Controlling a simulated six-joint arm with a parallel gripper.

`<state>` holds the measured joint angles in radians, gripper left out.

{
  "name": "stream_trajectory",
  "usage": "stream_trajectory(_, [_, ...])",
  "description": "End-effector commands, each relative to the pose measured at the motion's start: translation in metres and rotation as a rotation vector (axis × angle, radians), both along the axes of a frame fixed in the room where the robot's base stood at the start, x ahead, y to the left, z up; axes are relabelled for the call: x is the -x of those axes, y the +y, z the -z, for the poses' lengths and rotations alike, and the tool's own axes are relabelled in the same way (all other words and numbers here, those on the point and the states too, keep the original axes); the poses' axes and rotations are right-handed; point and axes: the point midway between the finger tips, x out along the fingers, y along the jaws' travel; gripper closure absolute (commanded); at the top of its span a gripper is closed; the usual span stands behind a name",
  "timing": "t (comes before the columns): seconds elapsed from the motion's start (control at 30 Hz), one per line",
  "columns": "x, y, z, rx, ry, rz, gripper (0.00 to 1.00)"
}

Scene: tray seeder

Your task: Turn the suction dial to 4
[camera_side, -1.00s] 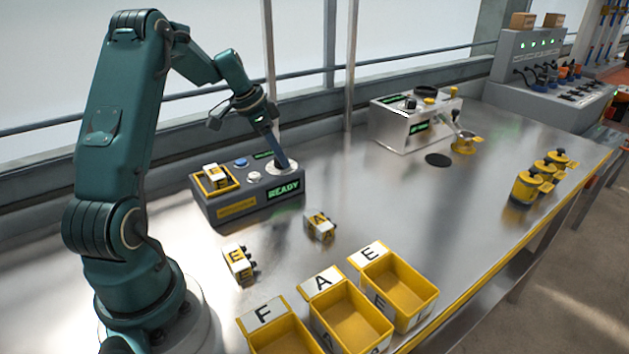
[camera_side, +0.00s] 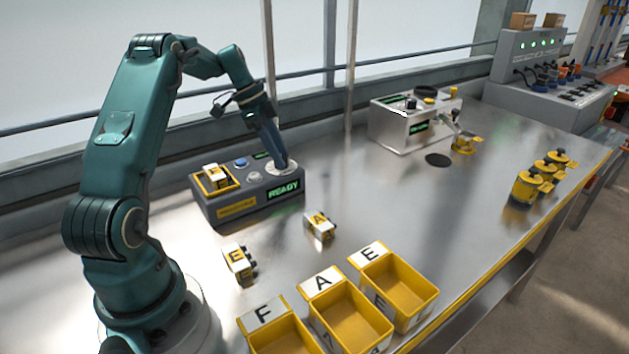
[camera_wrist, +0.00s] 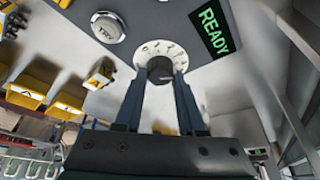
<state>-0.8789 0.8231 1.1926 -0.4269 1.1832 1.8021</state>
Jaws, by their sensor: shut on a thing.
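The suction dial (camera_wrist: 160,68) is a dark round knob on a white numbered disc (camera_wrist: 148,52) in the wrist view. In the side view the white disc (camera_side: 291,167) sits at the right end of the grey control box (camera_side: 205,205). My gripper (camera_wrist: 161,77) is shut on the dial, with one finger on each side of it. In the side view my gripper (camera_side: 283,164) points steeply down at the disc, and its fingers hide the knob there. Some digits show along the disc's rim, but I cannot tell the dial's setting.
The box has a green READY display (camera_side: 285,189), a white TRY button (camera_wrist: 107,28), a blue button (camera_side: 240,162) and a yellow tray (camera_side: 203,190) holding a lettered block. Lettered blocks E (camera_side: 238,264) and A (camera_side: 320,226) lie in front. Yellow bins (camera_side: 412,318) stand nearer the camera.

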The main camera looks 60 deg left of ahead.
Motion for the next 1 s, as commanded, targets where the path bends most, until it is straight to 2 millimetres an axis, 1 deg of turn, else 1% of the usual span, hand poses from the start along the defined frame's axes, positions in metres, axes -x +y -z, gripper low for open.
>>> stream_trajectory(0.27, [0.002, 0.001, 0.001, -0.003, 0.007, 0.001, 1.00])
stream_trajectory(0.3, [0.002, 0.001, 0.001, -0.003, 0.007, 0.001, 0.57])
stream_trajectory(0.37, [0.002, 0.001, 0.001, -0.002, 0.006, 0.000, 0.34])
stream_trajectory(0.4, [0.002, 0.001, 0.001, -0.002, 0.006, 0.000, 0.31])
stream_trajectory(0.73, [0.001, 0.002, -0.002, -0.002, 0.002, -0.001, 0.31])
stream_trajectory(1.0, [0.011, 0.011, -0.034, -0.004, 0.000, -0.002, 0.31])
